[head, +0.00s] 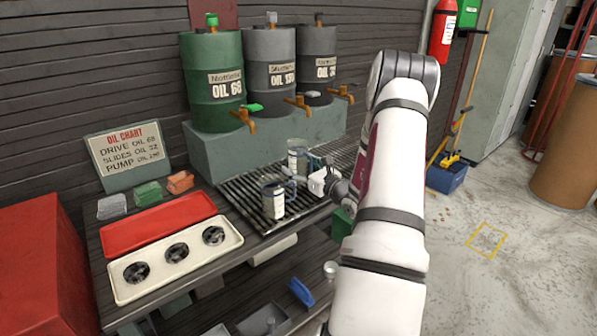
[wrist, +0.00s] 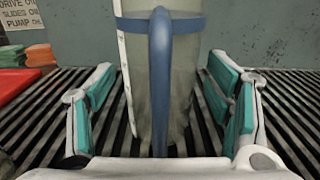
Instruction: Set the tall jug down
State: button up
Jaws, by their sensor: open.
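A tall clear jug with a blue band and blue handle (wrist: 160,75) fills the middle of the wrist view. It is upright and appears to stand on the slatted grate (wrist: 38,115); its lower end is partly hidden behind my gripper. In the head view, this appears to be the rear jug (head: 297,158), below the barrels. My gripper (wrist: 166,108) is open, with one teal-padded finger on each side of the jug and visible gaps between pads and jug. In the head view, my gripper (head: 312,178) is beside the rear jug, partly hidden.
A second jug with a pale label (head: 278,206) stands on the grate, nearer the front. Three oil barrels (head: 270,65) with taps stand on a raised block behind. A red tray (head: 150,226) and a cream tray (head: 150,290) with dark round parts lie left of the grate.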

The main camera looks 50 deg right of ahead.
jog(key=shift+w+d, duration=0.1)
jog(key=shift+w, duration=0.2)
jog(key=c, duration=1.3)
jog(key=shift+c, duration=0.8)
jog(key=shift+r, duration=0.15)
